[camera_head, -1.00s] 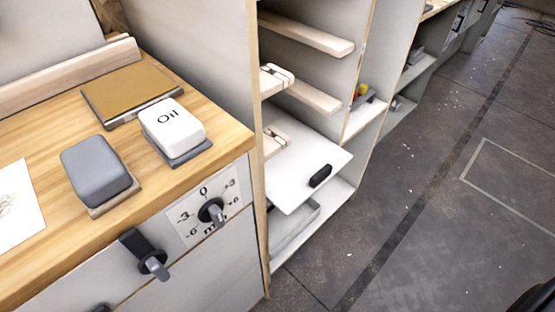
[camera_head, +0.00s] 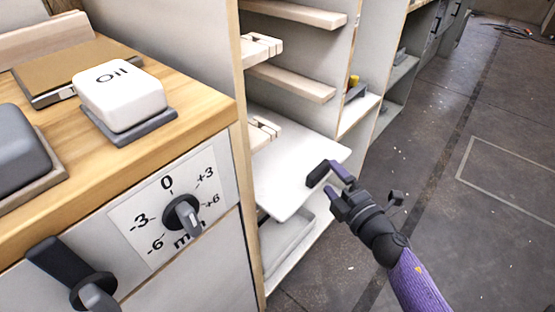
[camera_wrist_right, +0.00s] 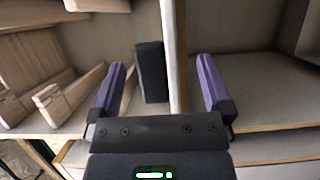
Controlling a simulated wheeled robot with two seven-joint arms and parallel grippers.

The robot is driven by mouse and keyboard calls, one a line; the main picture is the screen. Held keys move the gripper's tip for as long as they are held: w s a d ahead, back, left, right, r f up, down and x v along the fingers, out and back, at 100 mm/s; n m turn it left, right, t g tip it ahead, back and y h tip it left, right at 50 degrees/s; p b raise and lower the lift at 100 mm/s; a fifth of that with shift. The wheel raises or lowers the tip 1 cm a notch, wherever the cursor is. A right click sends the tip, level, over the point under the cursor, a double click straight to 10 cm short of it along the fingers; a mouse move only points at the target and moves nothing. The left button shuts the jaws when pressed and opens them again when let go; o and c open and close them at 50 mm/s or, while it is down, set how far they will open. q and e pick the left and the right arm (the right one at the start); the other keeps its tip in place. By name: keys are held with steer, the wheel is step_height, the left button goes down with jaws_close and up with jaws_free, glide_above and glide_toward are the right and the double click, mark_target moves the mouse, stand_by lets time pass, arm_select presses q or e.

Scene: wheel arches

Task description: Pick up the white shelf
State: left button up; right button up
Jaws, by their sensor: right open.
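The white shelf (camera_head: 290,170) is a flat board that sticks out of the open cabinet in the head view. A black handle (camera_head: 316,174) sits on top near its front edge. My right gripper (camera_head: 333,180) is open at the handle and the front edge. In the right wrist view the right gripper (camera_wrist_right: 162,84) has its purple fingers spread wide. The black handle (camera_wrist_right: 151,72) and the thin upright edge of the white shelf (camera_wrist_right: 176,60) show between them, and I see no contact. My left gripper is not in view.
Wooden rails (camera_head: 290,82) stick out above the shelf, and a grey tray (camera_head: 290,238) lies below it. A wooden counter (camera_head: 205,105) with an Oil block (camera_head: 120,95) and a dial (camera_head: 183,215) stands left. Floor (camera_head: 480,220) at the right is clear.

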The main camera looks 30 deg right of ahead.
mark_target(327, 172)
steer(key=w, duration=0.4)
steer(key=shift+w+r+b, duration=0.2)
steer(key=shift+w+b, duration=0.05)
steer(key=shift+b, duration=0.1)
jaws_close()
